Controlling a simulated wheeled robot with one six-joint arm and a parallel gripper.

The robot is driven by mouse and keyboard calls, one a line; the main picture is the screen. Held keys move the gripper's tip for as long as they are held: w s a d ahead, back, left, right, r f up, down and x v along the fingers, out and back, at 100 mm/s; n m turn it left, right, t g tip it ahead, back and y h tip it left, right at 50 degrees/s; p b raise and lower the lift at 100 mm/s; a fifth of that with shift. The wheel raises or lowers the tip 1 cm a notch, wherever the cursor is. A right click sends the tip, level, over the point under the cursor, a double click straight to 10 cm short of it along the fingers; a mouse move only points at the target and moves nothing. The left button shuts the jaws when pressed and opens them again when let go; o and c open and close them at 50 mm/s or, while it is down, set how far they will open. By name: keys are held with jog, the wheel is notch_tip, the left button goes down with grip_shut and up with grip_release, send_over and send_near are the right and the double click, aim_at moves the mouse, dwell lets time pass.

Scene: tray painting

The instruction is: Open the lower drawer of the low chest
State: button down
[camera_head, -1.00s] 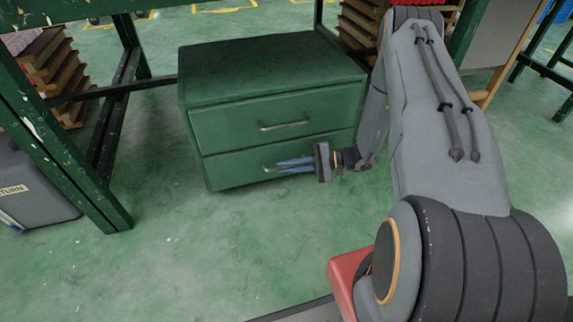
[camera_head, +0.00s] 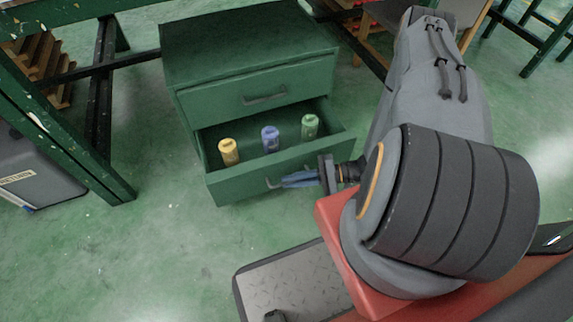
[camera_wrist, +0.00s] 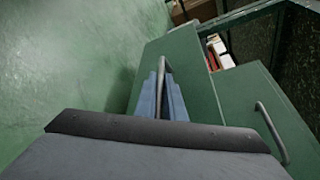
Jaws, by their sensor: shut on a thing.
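The low green chest (camera_head: 240,45) stands on the floor in the head view. Its lower drawer (camera_head: 245,183) is pulled out, and its front stands well forward of the chest. The upper drawer (camera_head: 225,98) is closed, with its own handle (camera_head: 264,97). My gripper (camera_head: 280,183) is at the lower drawer's front and is shut on the lower drawer handle (camera_head: 270,184). In the wrist view the blue fingers (camera_wrist: 163,98) lie on either side of that handle, and the upper handle (camera_wrist: 270,132) shows to the right.
Inside the drawer stand a yellow can (camera_head: 229,152), a blue can (camera_head: 270,139) and a green can (camera_head: 310,127). A green table leg (camera_head: 85,150) and a grey case (camera_head: 30,170) are at left. Floor left of the drawer is clear.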

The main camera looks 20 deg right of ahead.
jog(key=shift+s+p, duration=0.3)
jog(key=shift+s, duration=0.7)
jog(key=c, duration=1.8)
grip_release()
jog(key=shift+c, duration=0.2)
jog(key=p+v, duration=0.1)
jog(key=v, duration=0.6)
jog(key=shift+d+p, duration=0.35)
jog(key=shift+s, duration=0.15)
jog(key=shift+r, duration=0.1)
